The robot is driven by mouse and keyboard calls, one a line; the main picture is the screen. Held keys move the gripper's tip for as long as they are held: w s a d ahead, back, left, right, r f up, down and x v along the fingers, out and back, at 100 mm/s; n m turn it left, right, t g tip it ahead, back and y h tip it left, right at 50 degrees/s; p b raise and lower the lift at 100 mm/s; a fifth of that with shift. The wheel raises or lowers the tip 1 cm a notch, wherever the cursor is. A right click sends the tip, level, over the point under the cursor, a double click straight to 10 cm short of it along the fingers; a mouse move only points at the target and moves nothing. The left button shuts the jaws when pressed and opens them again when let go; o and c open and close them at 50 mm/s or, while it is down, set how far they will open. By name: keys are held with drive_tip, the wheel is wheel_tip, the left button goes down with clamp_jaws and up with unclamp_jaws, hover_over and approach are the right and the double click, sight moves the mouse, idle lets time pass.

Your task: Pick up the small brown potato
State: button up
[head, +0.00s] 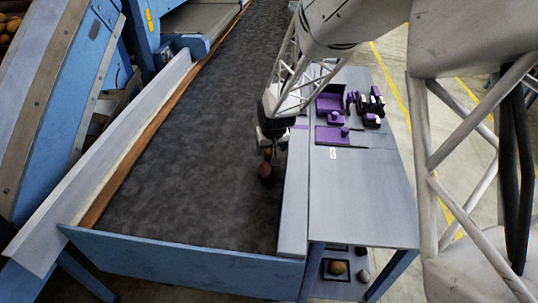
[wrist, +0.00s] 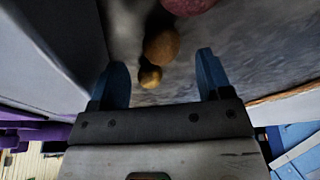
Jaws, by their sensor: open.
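In the wrist view a small yellowish-brown potato (wrist: 150,78) lies on the dark belt, nearest my gripper. A larger brown potato (wrist: 161,45) is just beyond it, seeming to touch or nearly touch it. My gripper (wrist: 163,68) is open, its two blue fingers apart. The small potato appears between the fingertips, closer to the left one, and neither finger appears to touch it. In the head view my gripper (head: 270,138) is low over the belt's right edge. A brown potato (head: 268,153) shows just below it; the smallest one cannot be made out there.
A reddish potato (head: 265,170) lies beyond the brown ones, at the top of the wrist view (wrist: 188,5). The grey side ledge (head: 294,200) borders the belt (head: 180,170) closely on the right. Purple trays and items (head: 332,103) stand on the side table. Most of the belt is clear.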

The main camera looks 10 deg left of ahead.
sight(270, 152)
drive_tip(key=shift+x, duration=1.9)
drive_tip(key=c, duration=1)
